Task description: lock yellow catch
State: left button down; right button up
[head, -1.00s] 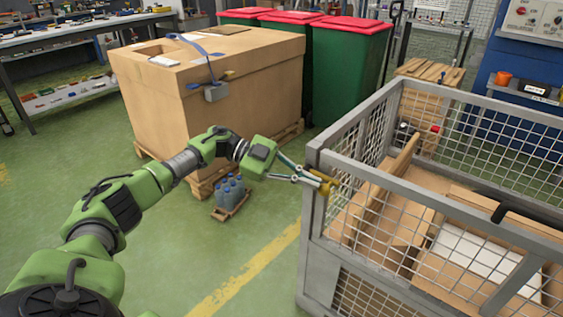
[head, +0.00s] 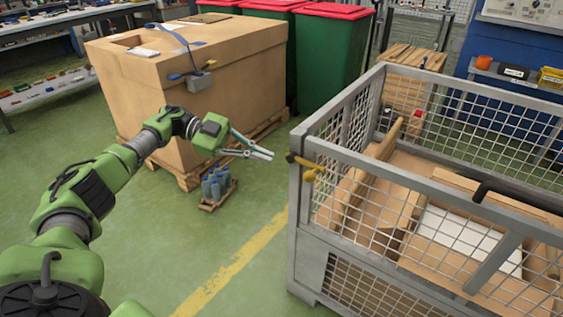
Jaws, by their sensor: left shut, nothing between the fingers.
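The yellow catch (head: 310,167) sits at the near left top corner of the grey wire-mesh cage (head: 296,205). A yellow part hangs on the inner side of the corner post, and a small dark-tipped piece points left past the post. My left gripper (head: 268,156) is shut and empty, just left of the catch with a small gap between them. My right gripper is not in the head view.
Planks and cardboard lie inside the cage. Green bins (head: 328,58) with red lids stand behind. Green floor is open left of the cage.

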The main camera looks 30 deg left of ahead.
pick_arm(q)
jog(key=shift+v, duration=1.7)
